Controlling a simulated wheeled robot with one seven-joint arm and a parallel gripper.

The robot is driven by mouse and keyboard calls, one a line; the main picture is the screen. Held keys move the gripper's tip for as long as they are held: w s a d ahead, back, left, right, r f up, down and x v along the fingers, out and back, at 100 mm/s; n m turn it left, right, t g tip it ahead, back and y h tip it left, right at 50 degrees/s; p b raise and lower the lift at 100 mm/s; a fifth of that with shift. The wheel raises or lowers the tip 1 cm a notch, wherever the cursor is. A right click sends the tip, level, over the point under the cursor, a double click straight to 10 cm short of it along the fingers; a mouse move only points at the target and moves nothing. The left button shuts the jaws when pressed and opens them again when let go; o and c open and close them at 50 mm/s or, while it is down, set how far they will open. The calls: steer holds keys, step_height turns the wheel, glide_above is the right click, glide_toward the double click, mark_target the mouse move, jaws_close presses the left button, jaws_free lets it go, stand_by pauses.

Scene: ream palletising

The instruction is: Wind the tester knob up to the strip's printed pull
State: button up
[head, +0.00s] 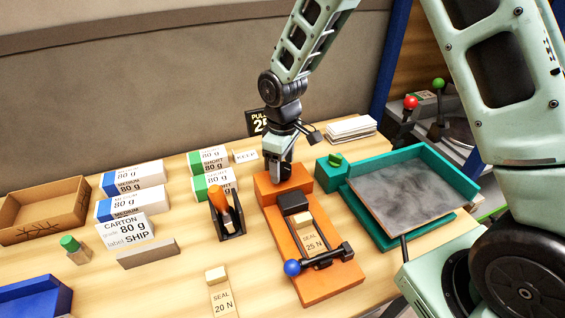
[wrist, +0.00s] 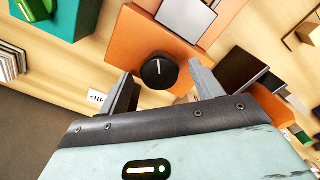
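The orange tester (head: 330,284) lies on the table, with a raised block at its far end. A strip (head: 313,241) printed "SEAL 25 N" lies in it, under a black bar with a blue ball (head: 292,267). The black knob (wrist: 159,71) with a white pointer line shows on the orange block in the wrist view; the line points roughly to the top of the picture. My gripper (head: 284,176) is over the block and hides the knob in the head view. In the wrist view its fingers (wrist: 163,84) stand apart on either side of the knob, with gaps visible.
A dark sign (head: 257,123) behind my arm reads "PUL… 2…", partly hidden. Another strip (head: 222,300) reads "SEAL 20 N". An orange-handled tool (head: 221,200) stands left of the tester. A teal-framed tray (head: 452,178) is to the right; labelled reams (head: 133,203) are to the left.

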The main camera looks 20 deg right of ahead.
mark_target(282, 167)
step_height(282, 167, up, 17)
steer(key=p, duration=1.3)
steer(key=shift+r+p, duration=0.2)
steer(key=shift+p, duration=0.1)
steer(key=s+a+b, duration=0.2)
steer(key=s+b, duration=0.2)
steer(key=s, duration=0.5)
steer(key=s+a+f+b, duration=0.1)
steer(key=s+b, duration=0.3)
steer(key=s, duration=0.5)
steer(key=s+a+m+b, duration=0.1)
steer(key=s+a+b, duration=0.2)
steer(key=s, duration=0.6)
steer(key=shift+f+y+b, duration=0.3)
steer(key=shift+f+b, duration=0.1)
steer(key=shift+b, duration=0.05)
steer(key=shift+a, duration=0.1)
stand_by(2.4)
